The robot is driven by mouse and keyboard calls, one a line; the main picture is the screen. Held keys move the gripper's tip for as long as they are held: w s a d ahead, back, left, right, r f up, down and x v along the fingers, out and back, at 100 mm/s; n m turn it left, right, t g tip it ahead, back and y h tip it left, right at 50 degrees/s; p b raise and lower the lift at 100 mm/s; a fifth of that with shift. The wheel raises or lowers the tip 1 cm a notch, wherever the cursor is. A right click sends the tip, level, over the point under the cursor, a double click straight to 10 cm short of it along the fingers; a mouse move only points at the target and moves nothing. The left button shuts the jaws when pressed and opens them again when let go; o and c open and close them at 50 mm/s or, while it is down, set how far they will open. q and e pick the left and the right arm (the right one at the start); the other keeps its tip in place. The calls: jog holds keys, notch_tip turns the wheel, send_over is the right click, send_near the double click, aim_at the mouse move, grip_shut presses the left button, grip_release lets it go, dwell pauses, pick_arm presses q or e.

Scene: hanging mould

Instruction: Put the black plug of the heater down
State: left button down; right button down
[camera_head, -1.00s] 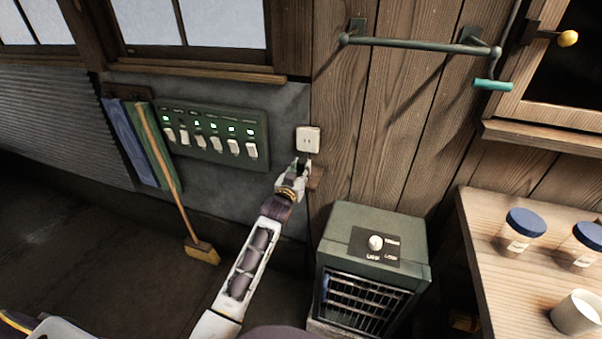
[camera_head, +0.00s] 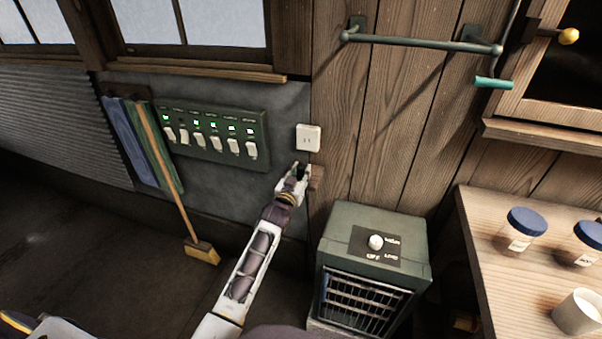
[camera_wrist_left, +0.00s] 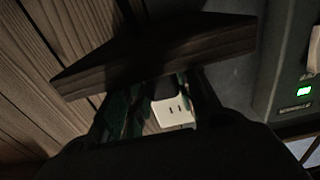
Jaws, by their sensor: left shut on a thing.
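My left gripper (camera_head: 299,172) is shut on the black plug (camera_head: 301,169), just below the white wall socket (camera_head: 308,138). The socket's slots show bare, and the plug is apart from it. A small wooden shelf (camera_head: 317,177) sticks out from the wall right beside the gripper. In the left wrist view the shelf (camera_wrist_left: 160,58) spans the top, the plug (camera_wrist_left: 165,88) is a dark shape between the fingers, and the socket (camera_wrist_left: 173,112) shows behind. Most of the plug is hidden. The green heater (camera_head: 372,250) stands on the floor below right. My right gripper is not in view.
A green switch panel (camera_head: 214,113) with lit lamps is left of the socket. A broom (camera_head: 170,175) leans on the wall. A wooden table (camera_head: 480,245) with jars (camera_head: 525,226) and a cup (camera_head: 577,312) is at right. A rail (camera_head: 420,44) is above.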

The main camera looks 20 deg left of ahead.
pick_arm(q)
jog(key=shift+f, duration=0.25)
jog(key=c, duration=1.3)
grip_release()
jog(key=shift+s, duration=0.1)
jog(key=shift+c, duration=0.2)
jog(key=shift+o, duration=1.2)
jog(key=shift+f, duration=0.15)
